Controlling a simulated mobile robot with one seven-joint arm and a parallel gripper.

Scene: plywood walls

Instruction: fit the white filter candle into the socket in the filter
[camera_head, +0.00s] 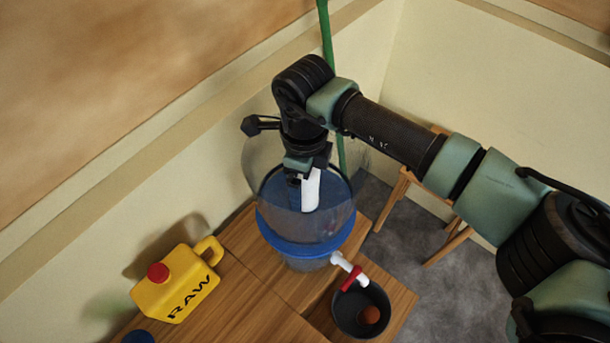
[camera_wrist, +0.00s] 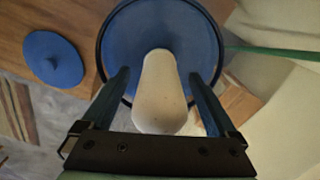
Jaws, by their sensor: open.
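The filter (camera_head: 305,247) stands on the wooden table, with a clear upper vessel, a blue rim and a white tap with a red handle. The white candle (camera_head: 311,190) is inside the clear vessel, roughly upright, directly below my gripper (camera_head: 302,178). In the wrist view the candle (camera_wrist: 160,95) lies between the two fingers of my gripper (camera_wrist: 160,90), with gaps on both sides. The gripper is open. The candle's far end is over the blue vessel floor (camera_wrist: 195,40). The socket is hidden, and I cannot tell whether the candle sits in it.
A yellow RAW jug (camera_head: 178,285) with a red cap stands left of the filter. A dark bowl (camera_head: 345,308) holding a brown ball is under the tap. A blue lid (camera_wrist: 52,60) lies on the left. A green pole (camera_head: 327,40) rises behind the filter. The vessel wall surrounds my gripper closely.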

